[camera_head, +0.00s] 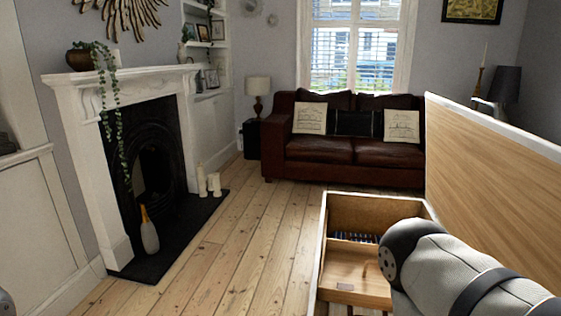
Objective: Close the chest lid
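The wooden chest (323,240) stands open at the lower right, with a light wood interior and a divider. Its lid (490,165) is raised at the right, close to upright, with its wood-grained face toward the chest opening. A grey and black link of my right arm comes in from the lower right and covers part of the chest and the lower lid. Neither gripper can be made out. A small pale shape behind the lid's top edge is too unclear to name.
A dark leather sofa (345,152) with cushions stands behind the chest, below a window. A fireplace (145,150) is at the left, with candles (208,182) and a bottle-shaped vase (148,232) on its dark hearth. Floorboards (255,235) between hearth and chest are clear.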

